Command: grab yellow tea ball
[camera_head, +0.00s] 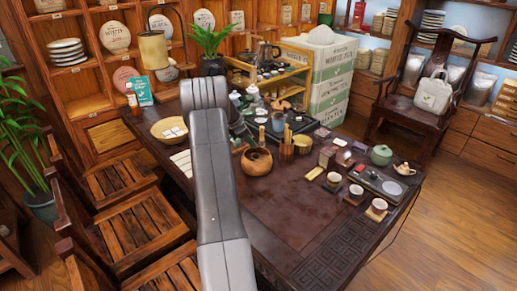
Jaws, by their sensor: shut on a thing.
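My grey arm rises from the bottom edge over the table and bends at its top. A dark part of it shows just right of the bend, and my gripper's fingers are hidden, so what they hold cannot be seen. I cannot make out a yellow tea ball for certain. A small pale-yellow piece (333,178) lies on the right half of the dark tea table (285,215), apart from my arm. It is too small to tell if it is a ball.
A round wooden pot (257,161) stands close right of my arm. A woven basket (169,130) is on its left. The table's front middle is clear. Wooden chairs (142,227) line the left.

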